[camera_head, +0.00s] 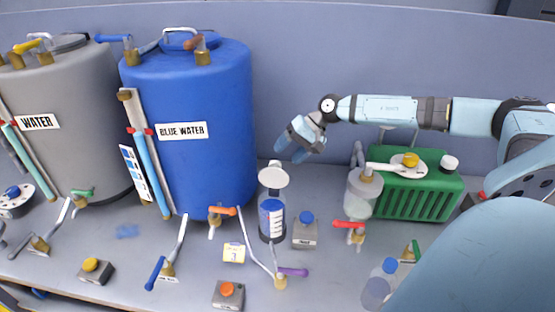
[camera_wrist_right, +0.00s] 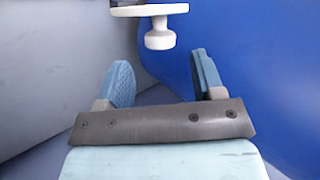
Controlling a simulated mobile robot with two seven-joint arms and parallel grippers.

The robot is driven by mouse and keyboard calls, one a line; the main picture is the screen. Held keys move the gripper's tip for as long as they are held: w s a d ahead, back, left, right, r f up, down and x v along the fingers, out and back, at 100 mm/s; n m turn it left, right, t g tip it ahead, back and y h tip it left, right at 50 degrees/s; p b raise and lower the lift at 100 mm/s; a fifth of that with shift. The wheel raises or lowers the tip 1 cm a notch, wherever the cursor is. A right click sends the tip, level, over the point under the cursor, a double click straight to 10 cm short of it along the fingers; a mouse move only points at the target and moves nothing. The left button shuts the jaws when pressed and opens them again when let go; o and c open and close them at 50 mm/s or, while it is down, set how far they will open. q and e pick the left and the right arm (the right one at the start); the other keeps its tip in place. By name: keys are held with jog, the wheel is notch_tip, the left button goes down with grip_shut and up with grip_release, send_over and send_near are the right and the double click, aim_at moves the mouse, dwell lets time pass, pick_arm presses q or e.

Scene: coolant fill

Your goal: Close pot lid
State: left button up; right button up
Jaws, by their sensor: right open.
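The pot (camera_head: 272,218) is a small clear cylinder with a white label and dark contents, standing on the bench in front of the blue tank. Its white round lid (camera_head: 273,174) is raised and tilted open above the pot's rim. In the right wrist view the lid (camera_wrist_right: 150,11) shows edge-on at the top, with its round white knob (camera_wrist_right: 160,36) pointing toward my gripper. My right gripper (camera_head: 291,151) is open and empty, above and slightly right of the lid. Its two blue fingers (camera_wrist_right: 160,70) are apart, short of the knob. My left gripper is not in view.
A blue tank (camera_head: 220,95) labelled "BLUE WATER" stands close left, with a grey water tank (camera_head: 70,90) beyond. A green machine (camera_head: 425,200) and a clear jar (camera_head: 361,195) stand right. Valves and button boxes (camera_head: 304,231) crowd the bench front. A wall (camera_head: 330,60) rises behind.

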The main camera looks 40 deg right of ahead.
aim_at(277, 163)
jog(key=x, duration=0.4)
jog(key=shift+a+r+p, duration=0.1)
jog(key=shift+a+p, duration=0.05)
jog(key=shift+p, duration=0.25)
jog(key=shift+w+a+f, duration=0.2)
jog(key=shift+a+f, duration=0.05)
jog(key=shift+f, duration=0.25)
